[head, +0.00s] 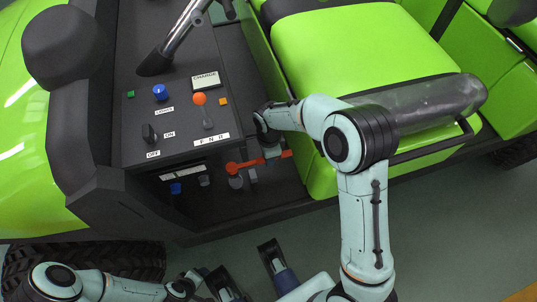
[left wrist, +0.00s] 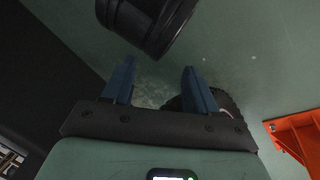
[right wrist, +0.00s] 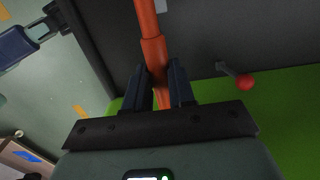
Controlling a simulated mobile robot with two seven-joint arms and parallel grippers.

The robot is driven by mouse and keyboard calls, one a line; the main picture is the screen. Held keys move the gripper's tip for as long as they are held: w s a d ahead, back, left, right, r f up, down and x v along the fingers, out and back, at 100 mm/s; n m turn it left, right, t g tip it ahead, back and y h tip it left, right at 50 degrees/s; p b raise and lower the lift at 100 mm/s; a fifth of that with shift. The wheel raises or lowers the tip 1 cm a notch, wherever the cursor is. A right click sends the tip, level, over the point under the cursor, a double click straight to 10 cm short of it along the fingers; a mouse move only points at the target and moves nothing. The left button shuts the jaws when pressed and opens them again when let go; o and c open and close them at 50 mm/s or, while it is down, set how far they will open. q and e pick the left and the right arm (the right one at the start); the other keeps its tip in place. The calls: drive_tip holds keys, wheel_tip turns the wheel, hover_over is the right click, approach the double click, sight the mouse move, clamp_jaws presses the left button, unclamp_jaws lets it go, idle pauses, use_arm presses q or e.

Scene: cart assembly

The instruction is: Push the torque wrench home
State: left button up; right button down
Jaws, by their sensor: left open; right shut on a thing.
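The orange torque wrench (head: 246,166) lies low in the dark opening under the cart's control panel. In the right wrist view its orange shaft (right wrist: 153,48) runs up and away from between the fingers. My right gripper (right wrist: 160,85) is shut on this shaft. In the head view the right forearm partly hides the grip. The wrench's far end and what it meets are not clear. My left gripper (left wrist: 158,82) is open and empty, low beside the cart, with a dark round part beyond its fingers.
The control panel (head: 135,125) with knobs and an orange-topped lever (head: 200,99) stands above the opening. The green seat (head: 325,50) is to its right. A red ball-ended lever (right wrist: 246,82) is right of the wrench. Floor (head: 430,225) is clear at the right.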

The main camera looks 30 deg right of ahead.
use_arm(q)
drive_tip(key=shift+s, duration=0.1)
use_arm(e)
drive_tip(key=shift+p, duration=0.3)
drive_tip(key=shift+f+b, duration=1.15)
drive_tip(key=shift+f, duration=1.15)
use_arm(q)
drive_tip(key=w+f, duration=0.1)
drive_tip(key=w+a+t, duration=0.1)
drive_tip(key=shift+w+a+f, duration=0.2)
drive_tip(key=shift+w+f, duration=0.15)
drive_tip(key=shift+w, duration=0.05)
use_arm(e)
drive_tip(key=shift+r, duration=0.1)
use_arm(q)
drive_tip(key=shift+r+p, duration=0.5)
drive_tip(key=shift+r, duration=0.05)
drive_tip(key=shift+f, duration=0.15)
use_arm(e)
drive_tip(key=shift+f, duration=0.25)
use_arm(q)
drive_tip(key=shift+f+b, duration=0.55)
drive_tip(key=shift+b, duration=0.05)
use_arm(e)
drive_tip(key=shift+f, duration=1.3)
